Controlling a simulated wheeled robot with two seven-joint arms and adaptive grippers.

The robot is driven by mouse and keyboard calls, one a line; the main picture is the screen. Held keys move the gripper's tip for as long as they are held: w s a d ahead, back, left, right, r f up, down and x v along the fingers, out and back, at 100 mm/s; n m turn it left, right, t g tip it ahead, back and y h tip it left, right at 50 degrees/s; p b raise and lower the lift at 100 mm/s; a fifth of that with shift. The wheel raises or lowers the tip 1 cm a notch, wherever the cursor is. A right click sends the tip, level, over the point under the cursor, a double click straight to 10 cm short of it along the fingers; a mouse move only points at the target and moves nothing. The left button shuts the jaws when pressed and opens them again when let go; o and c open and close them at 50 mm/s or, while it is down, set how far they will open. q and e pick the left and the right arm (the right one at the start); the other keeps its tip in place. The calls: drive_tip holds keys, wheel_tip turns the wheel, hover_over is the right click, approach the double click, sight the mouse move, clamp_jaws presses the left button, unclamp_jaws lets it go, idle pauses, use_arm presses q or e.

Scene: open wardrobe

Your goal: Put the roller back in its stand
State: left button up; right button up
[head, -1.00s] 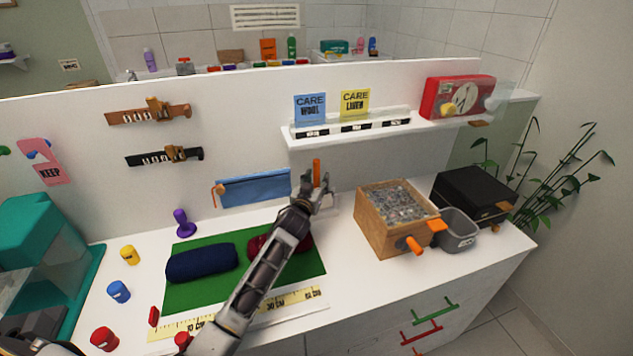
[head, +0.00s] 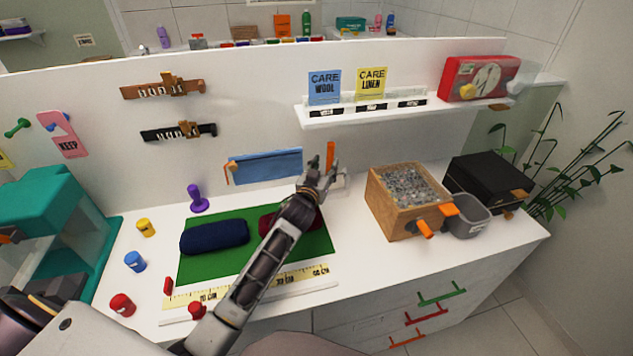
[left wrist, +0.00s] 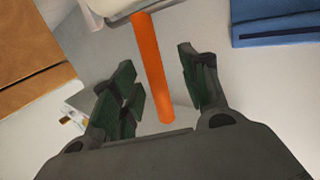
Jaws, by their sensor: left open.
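The roller's orange handle (head: 330,154) stands upright at the back of the counter, near the wall. In the left wrist view the orange handle (left wrist: 151,65) runs between my open fingers, apart from both pads. Its far end meets a pale grey-white piece (left wrist: 118,6) at the top edge; I cannot tell whether this is the roller's head or its stand. My left gripper (head: 325,174) is open in front of the handle and also shows in the left wrist view (left wrist: 160,92). It hides the lower part of the roller in the head view. My right gripper is not in view.
A wooden box (head: 385,208) with grey filling stands to the right, beside a grey bin (head: 468,222) and a black box (head: 485,180). A green mat (head: 235,268) holds rolled cloths. A shelf (head: 350,118) juts out above.

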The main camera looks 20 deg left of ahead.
use_arm(q)
drive_tip(key=shift+s, duration=0.9)
drive_tip(key=shift+s+r, duration=0.15)
drive_tip(key=shift+s, duration=1.25)
drive_tip(key=shift+s+r, duration=0.1)
drive_tip(key=shift+s, duration=1.3)
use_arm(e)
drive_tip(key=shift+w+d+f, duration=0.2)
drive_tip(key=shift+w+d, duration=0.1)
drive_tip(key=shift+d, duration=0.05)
use_arm(q)
wheel_tip(320, 180, up, 10)
drive_tip(key=p, duration=0.9)
drive_tip(key=shift+f, duration=0.15)
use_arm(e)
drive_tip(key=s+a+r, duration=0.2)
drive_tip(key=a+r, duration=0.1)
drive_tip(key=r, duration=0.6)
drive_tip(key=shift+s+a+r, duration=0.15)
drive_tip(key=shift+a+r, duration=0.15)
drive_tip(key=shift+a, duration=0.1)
